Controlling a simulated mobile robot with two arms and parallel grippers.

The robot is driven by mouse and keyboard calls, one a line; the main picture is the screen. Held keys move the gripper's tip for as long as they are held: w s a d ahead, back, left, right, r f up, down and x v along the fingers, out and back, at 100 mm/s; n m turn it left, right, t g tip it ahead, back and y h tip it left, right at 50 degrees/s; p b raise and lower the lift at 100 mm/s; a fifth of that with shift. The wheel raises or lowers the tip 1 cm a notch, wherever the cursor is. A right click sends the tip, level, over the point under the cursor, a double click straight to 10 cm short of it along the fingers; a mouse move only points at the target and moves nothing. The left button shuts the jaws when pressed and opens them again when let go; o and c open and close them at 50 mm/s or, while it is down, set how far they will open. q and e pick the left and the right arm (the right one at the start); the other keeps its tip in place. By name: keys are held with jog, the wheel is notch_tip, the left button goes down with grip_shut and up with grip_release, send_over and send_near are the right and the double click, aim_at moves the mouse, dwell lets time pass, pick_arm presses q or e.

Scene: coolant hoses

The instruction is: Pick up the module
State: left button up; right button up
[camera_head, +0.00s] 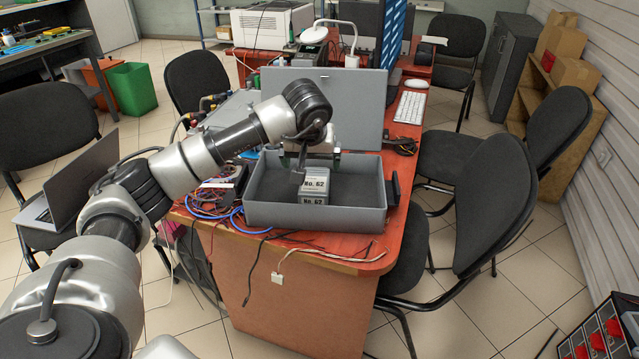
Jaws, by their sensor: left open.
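The module is a small grey box (316,197) with white labels reading "No. 62". My left gripper (318,162) is above the tray, at the module's upper end, pointing down. Its fingers are apart. One finger shows near the module's upper left edge and the other past its upper right. I cannot tell whether either touches it. My right gripper is not in view.
Tangled wires (208,203) lie left of the tray, and loose cables run along the table's front edge. A grey upright panel (362,105) stands behind the tray. A white keyboard (410,107) lies at the back right. Black chairs surround the table.

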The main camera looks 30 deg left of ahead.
aim_at(315, 179)
pick_arm(q)
jog(key=x, duration=0.3)
jog(key=shift+s+f, duration=0.15)
jog(key=shift+f, duration=0.05)
jog(key=x, duration=0.5)
jog(key=shift+w+d+r+b, duration=0.1)
jog(key=shift+w+d+b, duration=0.05)
jog(key=shift+w+b, duration=0.25)
jog(key=shift+w+f, duration=0.1)
jog(key=shift+f, duration=0.15)
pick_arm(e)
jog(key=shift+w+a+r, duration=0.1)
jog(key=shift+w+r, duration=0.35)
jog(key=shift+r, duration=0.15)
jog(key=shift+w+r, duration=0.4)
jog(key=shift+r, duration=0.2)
pick_arm(q)
jog(key=shift+f, duration=0.2)
jog(key=c, duration=1.1)
jog(key=shift+c, duration=0.6)
jog(key=shift+r, duration=0.1)
